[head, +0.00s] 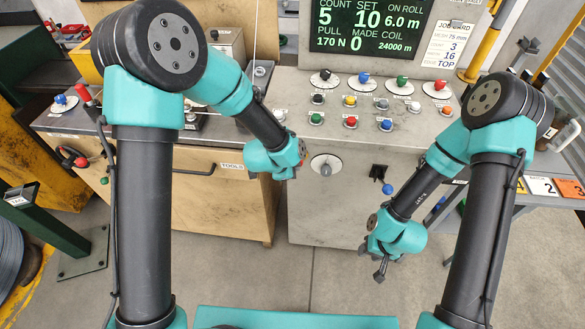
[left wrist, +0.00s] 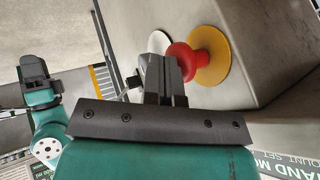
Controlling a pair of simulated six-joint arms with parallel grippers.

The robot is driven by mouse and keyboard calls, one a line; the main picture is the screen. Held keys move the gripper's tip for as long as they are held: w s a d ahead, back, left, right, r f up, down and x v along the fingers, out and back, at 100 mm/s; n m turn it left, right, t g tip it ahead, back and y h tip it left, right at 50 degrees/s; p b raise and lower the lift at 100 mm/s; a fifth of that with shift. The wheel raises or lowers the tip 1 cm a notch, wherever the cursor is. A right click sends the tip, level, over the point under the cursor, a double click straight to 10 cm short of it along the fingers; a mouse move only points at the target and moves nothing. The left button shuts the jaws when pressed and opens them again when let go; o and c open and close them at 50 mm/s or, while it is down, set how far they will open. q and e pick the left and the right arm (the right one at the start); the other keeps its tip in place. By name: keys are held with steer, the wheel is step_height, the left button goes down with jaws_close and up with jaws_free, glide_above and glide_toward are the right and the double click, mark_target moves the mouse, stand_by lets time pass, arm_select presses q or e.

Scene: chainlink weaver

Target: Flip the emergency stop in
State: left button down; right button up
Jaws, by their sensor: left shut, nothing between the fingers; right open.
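The emergency stop (left wrist: 183,61) is a red mushroom button on a round yellow plate (left wrist: 217,55), set on a grey metal face in the left wrist view. My left gripper (left wrist: 160,70) is shut and empty, with its fingertips right beside the red button. I cannot tell whether they touch it. In the head view my left gripper (head: 300,150) is at the left part of the grey console, and I cannot make out the emergency stop there. My right gripper (head: 380,270) hangs open and apart, in front of the console at the lower right.
The grey console (head: 345,225) carries several coloured knobs and buttons, a white round dial (head: 326,165) and a blue-ended lever (head: 387,188). A display screen (head: 368,30) stands above. A wooden tools drawer (head: 220,195) is to the left. The floor (head: 270,280) in front is clear.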

arm_select(q)
steer(key=shift+w, duration=0.1)
steer(key=shift+w+r, duration=0.1)
steer(key=shift+w, duration=0.95)
steer(key=shift+s, duration=0.1)
steer(key=s+a+r, duration=0.4)
steer(key=s+r, duration=0.3)
steer(key=s, duration=0.2)
steer(key=shift+r, duration=0.4)
steer(key=shift+s+a, duration=0.1)
